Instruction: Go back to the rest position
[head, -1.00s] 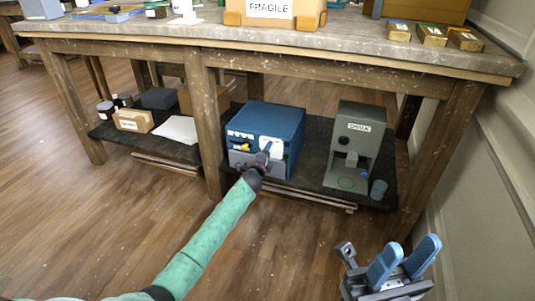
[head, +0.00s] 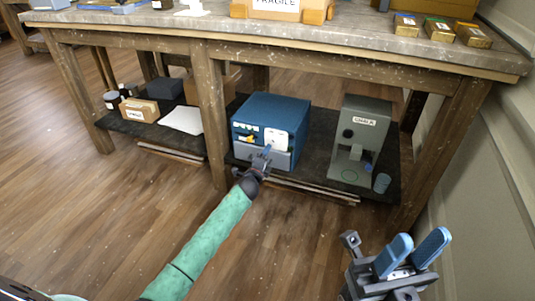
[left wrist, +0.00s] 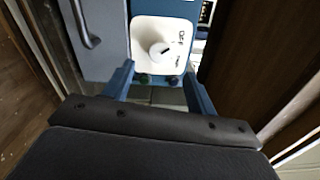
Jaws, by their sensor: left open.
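My left gripper (head: 265,157) is in front of the blue box (head: 292,108) on the low shelf. In the left wrist view its two blue fingers (left wrist: 158,80) stand apart with nothing held between them. Beyond them is the box's white panel (left wrist: 175,32) with a round white knob (left wrist: 160,52). In the head view the gripper overlaps the lower front of the box; I cannot tell whether they touch. My right gripper (head: 413,252) is at the lower right, its blue fingers apart and empty, above the floor.
A wooden table (head: 310,50) with thick legs stands over the dark shelf (head: 320,135). A grey machine labelled CHALK (head: 372,112) and a small blue cup (head: 382,183) stand right of the box. A wall (head: 490,170) is at the right. Open floor (head: 90,215) lies at the left.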

